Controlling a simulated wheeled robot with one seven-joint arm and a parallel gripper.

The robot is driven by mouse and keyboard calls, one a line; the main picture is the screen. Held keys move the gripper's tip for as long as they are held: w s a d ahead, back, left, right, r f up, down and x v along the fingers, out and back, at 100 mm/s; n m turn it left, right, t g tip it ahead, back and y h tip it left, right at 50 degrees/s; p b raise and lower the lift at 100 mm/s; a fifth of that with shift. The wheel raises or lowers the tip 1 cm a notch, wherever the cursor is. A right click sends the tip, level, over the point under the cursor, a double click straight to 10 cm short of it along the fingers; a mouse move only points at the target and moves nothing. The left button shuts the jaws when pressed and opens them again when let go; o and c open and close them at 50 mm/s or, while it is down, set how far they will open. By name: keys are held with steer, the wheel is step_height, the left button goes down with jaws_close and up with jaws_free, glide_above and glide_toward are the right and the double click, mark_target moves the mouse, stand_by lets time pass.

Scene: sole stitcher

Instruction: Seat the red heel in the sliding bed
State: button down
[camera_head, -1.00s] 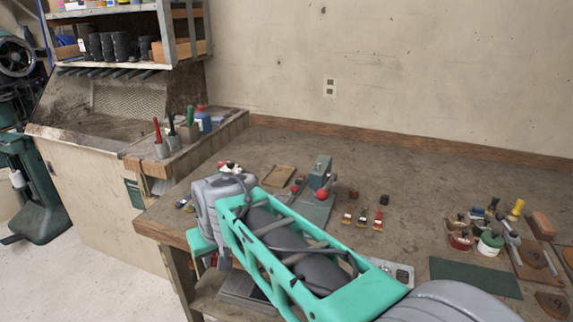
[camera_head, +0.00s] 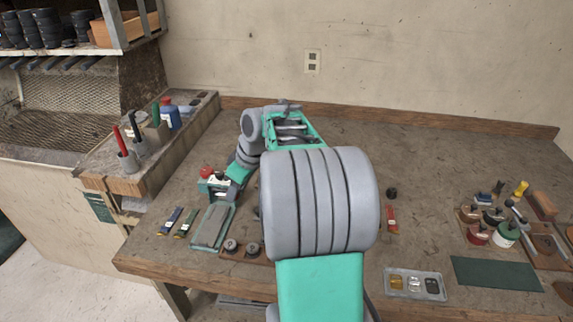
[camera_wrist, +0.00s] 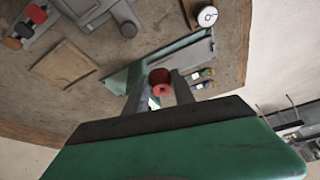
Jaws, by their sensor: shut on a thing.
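My gripper (camera_wrist: 159,92) is shut on a red knob-like piece (camera_wrist: 160,84), with a finger on each side. In the head view the same red piece (camera_head: 207,172) shows at the back end of a green-framed bed with a grey slab (camera_head: 212,228). That bed (camera_wrist: 185,52) lies just beyond my fingers in the wrist view. A separate red rounded piece, which looks like the red heel (camera_wrist: 38,14), stands on the bench at the wrist view's upper left, in a row with an orange-brown one and a black one. My arm hides it in the head view.
A flat brown board (camera_wrist: 62,65) lies between the bed and the heel row. Blue and green strips (camera_head: 178,222) lie left of the bed. A metal tray (camera_head: 415,284), green mat (camera_head: 495,273) and several tools are at right. The wooden ledge (camera_head: 150,170) bounds the left.

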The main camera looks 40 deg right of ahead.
steer(key=shift+s+d+f+n+y, duration=0.15)
steer(key=shift+s+d+f+n, duration=0.65)
steer(key=shift+d, duration=1.45)
steer(key=shift+s+d+f+n+y, duration=0.2)
steer(key=shift+s+d, duration=1.1)
steer(key=shift+d, duration=0.9)
steer(key=shift+s+d+f+n+y, duration=0.15)
steer(key=shift+s+d+f+n, duration=0.65)
steer(key=shift+d, duration=1.45)
steer(key=shift+s+r+m+g, duration=0.25)
steer(key=shift+r+m+g, duration=0.05)
steer(key=shift+r, duration=0.1)
steer(key=shift+a, duration=0.1)
